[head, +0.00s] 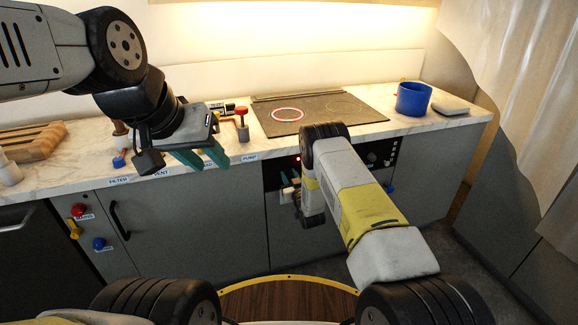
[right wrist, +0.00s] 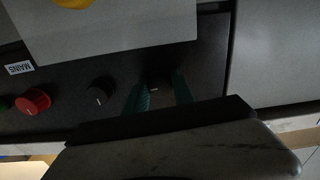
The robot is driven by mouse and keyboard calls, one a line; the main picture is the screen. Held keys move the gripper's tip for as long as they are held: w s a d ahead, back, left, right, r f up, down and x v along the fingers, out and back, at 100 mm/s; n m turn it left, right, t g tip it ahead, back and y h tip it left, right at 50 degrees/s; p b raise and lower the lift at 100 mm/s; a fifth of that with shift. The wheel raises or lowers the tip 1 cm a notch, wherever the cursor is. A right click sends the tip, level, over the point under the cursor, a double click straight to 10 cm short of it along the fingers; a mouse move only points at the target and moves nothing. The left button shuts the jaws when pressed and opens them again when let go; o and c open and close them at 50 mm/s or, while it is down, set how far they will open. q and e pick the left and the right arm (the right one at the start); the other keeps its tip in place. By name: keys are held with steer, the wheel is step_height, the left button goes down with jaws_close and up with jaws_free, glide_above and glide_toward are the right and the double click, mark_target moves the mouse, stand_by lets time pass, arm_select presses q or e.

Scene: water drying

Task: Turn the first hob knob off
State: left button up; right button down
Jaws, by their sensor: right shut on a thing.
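The hob (head: 318,112) is a dark plate in the counter, with one ring (head: 287,114) glowing red. My right gripper (head: 290,182) is at the dark control panel below the hob, partly hidden by my own arm. In the right wrist view its green fingers (right wrist: 160,92) are shut on a dark knob (right wrist: 157,86) with a small pale mark. Another dark knob (right wrist: 98,97) and a red knob (right wrist: 33,102) are beside it. I cannot tell the held knob's exact angle. My left gripper (head: 203,157) is open and empty in front of the counter's edge.
A blue pot (head: 413,98) stands right of the hob. A red-topped item (head: 241,112) stands left of it, and a wooden rack (head: 32,143) is further left. Cabinet fronts (head: 190,215) run below the counter. A curtain (head: 535,90) hangs at the right.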

steer(key=n, duration=0.8)
steer(key=shift+n, duration=0.3)
steer(key=n, duration=0.4)
steer(key=shift+n, duration=2.1)
steer(key=c, duration=1.1)
jaws_free()
steer(key=shift+o, duration=0.2)
